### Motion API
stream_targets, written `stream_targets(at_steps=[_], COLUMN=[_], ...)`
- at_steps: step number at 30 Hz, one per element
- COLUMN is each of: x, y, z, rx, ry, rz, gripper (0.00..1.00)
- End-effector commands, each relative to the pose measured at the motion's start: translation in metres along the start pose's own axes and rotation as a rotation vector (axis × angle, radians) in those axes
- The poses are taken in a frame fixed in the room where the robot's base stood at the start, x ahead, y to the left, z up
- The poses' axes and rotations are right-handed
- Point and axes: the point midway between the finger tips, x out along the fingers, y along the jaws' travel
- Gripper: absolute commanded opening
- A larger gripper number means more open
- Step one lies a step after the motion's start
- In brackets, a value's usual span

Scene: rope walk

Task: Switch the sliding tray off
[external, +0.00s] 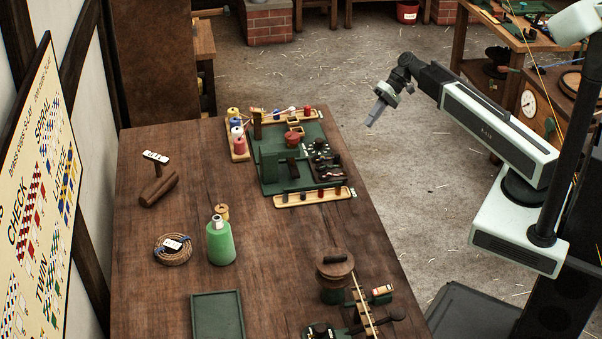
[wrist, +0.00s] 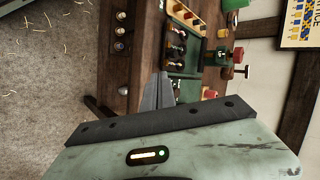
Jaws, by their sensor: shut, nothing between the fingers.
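A green bench unit (external: 268,172) with a red knob, black levers and small fittings stands on the far part of the wooden table. It shows sideways in the wrist view (wrist: 187,68). I cannot tell which part is the sliding tray or how its switch stands. A flat green tray (external: 217,315) lies at the near side of the table. My gripper (external: 373,118) is in the air to the right of the bench unit, beyond the table's right edge, pointing down. It is apart from everything. In the wrist view my gripper (wrist: 158,90) shows its fingers together and empty.
A green bottle (external: 220,242), a rope coil (external: 173,251) and a wooden mallet (external: 158,188) are on the table's left half. A drum-topped device (external: 335,275) with a rod stands near the front right edge. Wooden racks with bobbins (external: 237,135) border the bench unit. Open floor lies right of the table.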

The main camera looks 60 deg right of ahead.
Motion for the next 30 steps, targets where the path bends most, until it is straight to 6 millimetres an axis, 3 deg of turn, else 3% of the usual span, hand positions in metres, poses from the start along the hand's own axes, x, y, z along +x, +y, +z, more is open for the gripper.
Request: stream_targets(at_steps=[11, 14, 27, 30], x=[0.002, 0.014, 0.108, 0.114], y=[0.002, 0.005, 0.007, -0.012], z=[0.0, 0.0, 0.001, 0.0], rx=[0.003, 0.002, 0.002, 0.001], ry=[0.003, 0.002, 0.0, 0.001], rz=[0.002, 0.002, 0.003, 0.002], gripper=[0.0, 0.0, 0.0, 0.0])
